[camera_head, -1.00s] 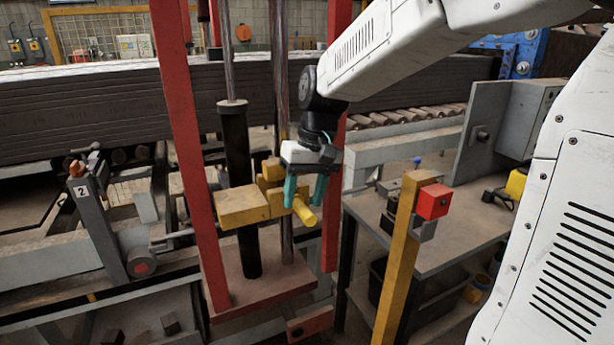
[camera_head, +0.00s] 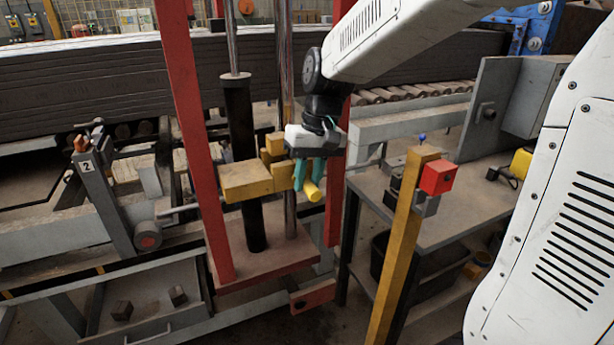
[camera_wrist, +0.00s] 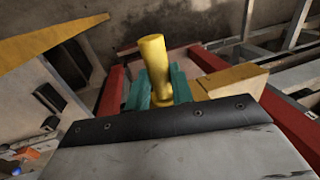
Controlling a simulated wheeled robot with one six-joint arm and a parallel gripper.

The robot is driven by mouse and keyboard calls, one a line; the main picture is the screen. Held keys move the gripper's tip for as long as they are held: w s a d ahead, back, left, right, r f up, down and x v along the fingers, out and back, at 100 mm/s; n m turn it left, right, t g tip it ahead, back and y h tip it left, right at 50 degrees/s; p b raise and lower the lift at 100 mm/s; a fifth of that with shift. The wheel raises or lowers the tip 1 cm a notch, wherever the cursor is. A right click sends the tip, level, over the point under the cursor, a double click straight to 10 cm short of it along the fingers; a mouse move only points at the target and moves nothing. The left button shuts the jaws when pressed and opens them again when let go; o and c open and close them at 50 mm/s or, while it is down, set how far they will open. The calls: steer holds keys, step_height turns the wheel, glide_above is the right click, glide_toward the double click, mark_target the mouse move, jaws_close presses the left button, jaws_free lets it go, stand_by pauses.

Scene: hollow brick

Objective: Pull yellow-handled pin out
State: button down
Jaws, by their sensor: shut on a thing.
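The yellow-handled pin (camera_head: 313,191) sticks out from the yellow block (camera_head: 246,181) between the two red uprights. Its handle points toward the lower right in the head view. My gripper (camera_head: 309,174) has its teal fingers shut on the handle, with the round end showing beyond them. In the wrist view the handle (camera_wrist: 155,65) stands between the teal fingers (camera_wrist: 157,85), and the yellow block (camera_wrist: 234,82) is just to the right. The pin's shaft is hidden, so I cannot tell how deep it sits.
Red uprights (camera_head: 193,140) flank the black cylinder (camera_head: 240,150) and a red base plate (camera_head: 266,264). A yellow post with a red box (camera_head: 437,177) stands to the right, in front of a grey table (camera_head: 460,200). Open space lies between the gripper and this post.

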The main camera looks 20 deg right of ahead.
steer(key=s, duration=1.3)
steer(key=shift+s, duration=0.15)
stand_by(2.0)
steer(key=shift+s, duration=0.1)
steer(key=shift+s, duration=1.85)
